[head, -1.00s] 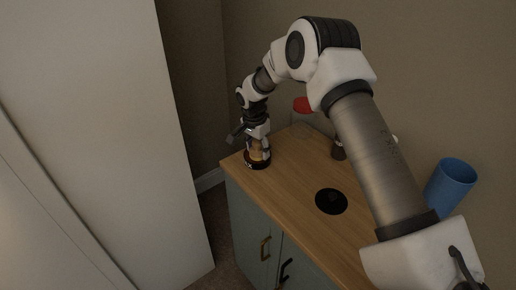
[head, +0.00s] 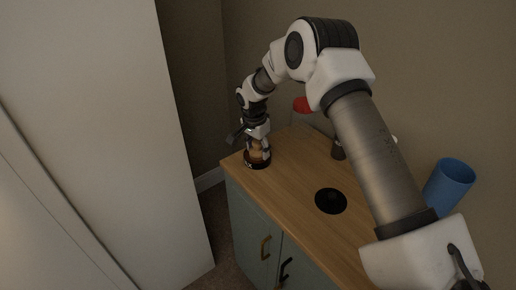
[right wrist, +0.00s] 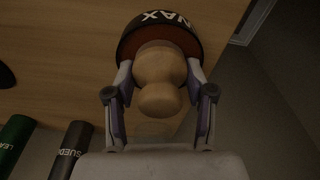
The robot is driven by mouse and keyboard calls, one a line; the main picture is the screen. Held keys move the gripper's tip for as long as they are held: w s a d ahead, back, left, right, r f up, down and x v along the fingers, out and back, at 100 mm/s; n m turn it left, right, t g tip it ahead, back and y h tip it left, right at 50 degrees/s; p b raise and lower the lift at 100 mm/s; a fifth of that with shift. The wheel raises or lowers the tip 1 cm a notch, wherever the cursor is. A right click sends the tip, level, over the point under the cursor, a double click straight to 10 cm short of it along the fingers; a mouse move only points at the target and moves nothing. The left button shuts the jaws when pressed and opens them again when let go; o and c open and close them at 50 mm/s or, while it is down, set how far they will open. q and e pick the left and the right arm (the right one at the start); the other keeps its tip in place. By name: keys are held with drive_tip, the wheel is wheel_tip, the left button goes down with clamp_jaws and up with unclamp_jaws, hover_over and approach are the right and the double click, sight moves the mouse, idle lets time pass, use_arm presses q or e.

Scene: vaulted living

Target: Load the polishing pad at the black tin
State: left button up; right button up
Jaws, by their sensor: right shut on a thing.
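The polishing pad shows a rounded wooden handle (right wrist: 160,82) in the right wrist view. My right gripper (right wrist: 160,105) is shut on this handle, one finger on each side. The black tin (right wrist: 150,24) has white lettering that reads like "WAX" and a brown inside. The pad's lower end is at the tin's opening, and its contact with the contents is hidden. In the head view the tin (head: 257,165) stands at the far left end of the wooden cabinet top, with my right gripper (head: 260,146) right above it. My left gripper is not in view.
A black round disc (head: 331,202) lies mid-top on the cabinet (head: 290,185). A blue cup (head: 450,184) and a red-topped container (head: 302,105) stand behind. The right wrist view shows a green tube (right wrist: 14,140) and a dark "SUEDE" tube (right wrist: 70,150).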

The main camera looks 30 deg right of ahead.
wheel_tip(320, 180, up, 7)
drive_tip(key=p, duration=0.6)
idle(0.7)
